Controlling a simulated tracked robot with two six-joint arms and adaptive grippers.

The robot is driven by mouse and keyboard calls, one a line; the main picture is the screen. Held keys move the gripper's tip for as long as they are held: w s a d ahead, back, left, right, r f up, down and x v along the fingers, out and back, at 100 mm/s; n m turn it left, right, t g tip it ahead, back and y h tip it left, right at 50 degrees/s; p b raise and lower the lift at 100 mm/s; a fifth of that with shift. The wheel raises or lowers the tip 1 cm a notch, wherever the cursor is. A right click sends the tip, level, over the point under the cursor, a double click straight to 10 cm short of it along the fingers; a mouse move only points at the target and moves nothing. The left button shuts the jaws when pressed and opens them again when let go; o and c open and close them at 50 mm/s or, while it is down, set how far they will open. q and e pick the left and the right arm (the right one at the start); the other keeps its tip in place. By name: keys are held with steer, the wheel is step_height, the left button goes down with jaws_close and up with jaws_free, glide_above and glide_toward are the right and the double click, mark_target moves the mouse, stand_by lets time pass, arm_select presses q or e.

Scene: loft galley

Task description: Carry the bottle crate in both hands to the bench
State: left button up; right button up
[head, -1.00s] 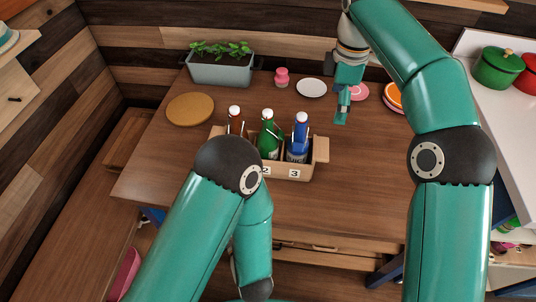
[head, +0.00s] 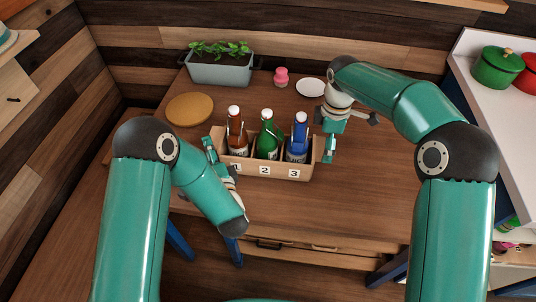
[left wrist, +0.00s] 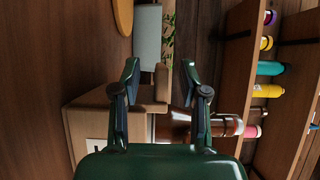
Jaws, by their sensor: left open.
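The bottle crate (head: 265,168) is light wood and stands on the brown table. It holds a brown bottle (head: 237,135), a green bottle (head: 267,137) and a blue bottle (head: 298,140), all upright, above labels 1, 2 and 3. My left gripper (head: 216,158) is at the crate's left end. In the left wrist view my left gripper (left wrist: 160,85) is open, with the crate's end handle (left wrist: 161,82) showing between its fingers. My right gripper (head: 329,150) points down beside the crate's right end. Its jaw opening is unclear.
On the table (head: 370,200) are a planter (head: 220,69), a round board (head: 190,109), a pink jar (head: 281,77) and a white plate (head: 310,87). A white counter (head: 500,130) with a green pot (head: 497,68) stands right. The table front is clear.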

arm_select(q)
steer(key=shift+x, duration=1.3)
arm_select(e)
steer(key=shift+f, duration=1.3)
arm_select(q)
steer(key=c, duration=0.8)
arm_select(e)
steer(key=c, duration=0.8)
arm_select(q)
jaws_close()
arm_select(e)
steer(key=c, duration=0.5)
steer(key=shift+o, duration=0.2)
steer(key=shift+r, duration=0.1)
